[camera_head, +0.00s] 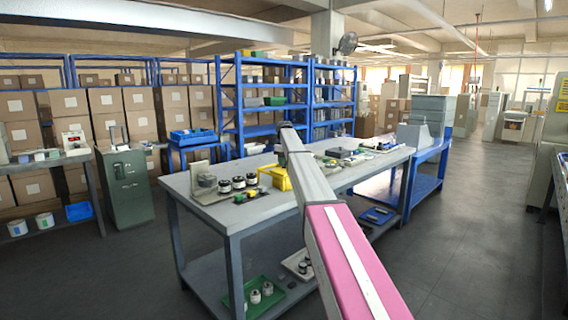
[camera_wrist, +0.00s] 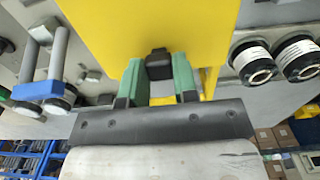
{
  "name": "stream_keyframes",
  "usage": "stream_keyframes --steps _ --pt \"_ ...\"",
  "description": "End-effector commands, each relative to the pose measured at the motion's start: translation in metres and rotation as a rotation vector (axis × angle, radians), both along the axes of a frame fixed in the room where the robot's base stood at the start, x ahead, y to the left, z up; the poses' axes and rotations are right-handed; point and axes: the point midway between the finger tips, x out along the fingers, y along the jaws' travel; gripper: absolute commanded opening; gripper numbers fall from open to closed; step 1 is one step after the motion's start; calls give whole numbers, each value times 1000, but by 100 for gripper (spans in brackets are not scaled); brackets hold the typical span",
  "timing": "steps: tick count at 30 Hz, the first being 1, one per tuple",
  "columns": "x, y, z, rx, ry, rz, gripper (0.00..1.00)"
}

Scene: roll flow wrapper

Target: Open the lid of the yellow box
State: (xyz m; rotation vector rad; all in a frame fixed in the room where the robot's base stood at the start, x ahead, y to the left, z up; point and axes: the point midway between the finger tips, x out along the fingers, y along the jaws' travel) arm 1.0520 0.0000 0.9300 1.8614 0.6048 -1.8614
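The yellow box (camera_head: 279,180) stands on the grey workbench, partly hidden behind my arm. In the wrist view its yellow surface (camera_wrist: 150,25) fills the upper middle. A small black handle (camera_wrist: 159,65) sticks out at its near edge. My gripper (camera_wrist: 159,74) has two green fingers, one on each side of this handle. The head view does not show my gripper; my arm reaches over the bench in front of the box. I see no clear gap between lid and box.
Black-and-white rolls (camera_wrist: 256,63) lie right of the box in the wrist view. Two grey rods on a blue clamp (camera_wrist: 40,88) stand left. The workbench (camera_head: 255,212) also carries small parts; a green tray (camera_head: 267,293) sits on its lower shelf. The right-hand floor (camera_head: 465,225) is clear.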

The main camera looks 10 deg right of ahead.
Motion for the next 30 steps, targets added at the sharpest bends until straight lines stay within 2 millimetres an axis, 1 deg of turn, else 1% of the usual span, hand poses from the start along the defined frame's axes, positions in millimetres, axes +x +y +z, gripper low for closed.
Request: stream_keyframes --steps 4,7,11,15,18,21,28,29,30 --pt "3 2 0 0 0 0 0" --pt "13 8 1 0 0 1 0" --pt "37 24 1 0 0 3 0" --pt "67 45 1 0 0 2 0" --pt "80 56 1 0 0 2 0" --pt "82 59 0 0 0 1 0" --pt "81 59 0 0 -1 0 0" --pt "81 59 0 0 -1 0 34" --pt "81 59 0 0 -1 0 47"
